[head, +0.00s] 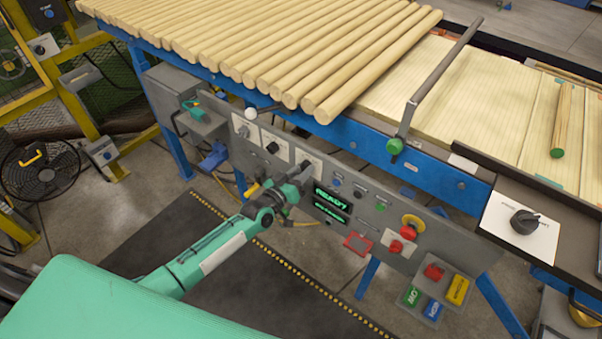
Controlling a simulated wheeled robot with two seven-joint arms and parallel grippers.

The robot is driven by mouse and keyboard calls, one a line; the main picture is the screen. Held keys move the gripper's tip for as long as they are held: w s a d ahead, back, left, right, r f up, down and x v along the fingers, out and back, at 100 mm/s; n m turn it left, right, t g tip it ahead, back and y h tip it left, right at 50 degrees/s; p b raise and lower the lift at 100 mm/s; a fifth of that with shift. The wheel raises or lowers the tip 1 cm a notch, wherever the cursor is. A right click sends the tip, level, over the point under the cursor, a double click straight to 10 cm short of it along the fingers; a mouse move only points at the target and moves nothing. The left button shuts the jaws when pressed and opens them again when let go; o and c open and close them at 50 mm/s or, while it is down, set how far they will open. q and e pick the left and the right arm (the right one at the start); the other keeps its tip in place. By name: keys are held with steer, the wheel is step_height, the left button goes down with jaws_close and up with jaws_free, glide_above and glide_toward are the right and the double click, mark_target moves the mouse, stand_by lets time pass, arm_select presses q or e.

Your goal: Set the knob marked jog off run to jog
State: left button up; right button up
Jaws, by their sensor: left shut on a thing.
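A grey control panel (345,234) hangs under the line, with a row of dark knobs on white plates at its left part. The left knob (243,131) and the middle knob (272,147) stand free. My left gripper (299,174) is at the third plate (310,159) of the row, just left of the green display, and is shut on the knob there. The gripper hides most of this knob, so I cannot tell its pointing direction. The plate lettering is too small to read. My right gripper is not in view.
The lit display (332,200) reads READY. A red mushroom button (411,224) and other buttons lie to its right. A white-ended lever (251,113) juts out above the knobs. Wooden rods (270,50) cover the line above. Another dark knob (525,221) sits at far right.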

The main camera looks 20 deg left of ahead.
arm_select(q)
steer(key=shift+n, duration=1)
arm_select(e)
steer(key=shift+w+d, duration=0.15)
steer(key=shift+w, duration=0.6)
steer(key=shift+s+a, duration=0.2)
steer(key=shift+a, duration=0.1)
arm_select(q)
steer(key=o, duration=1)
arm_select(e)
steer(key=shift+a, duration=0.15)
arm_select(q)
steer(key=shift+s, duration=0.1)
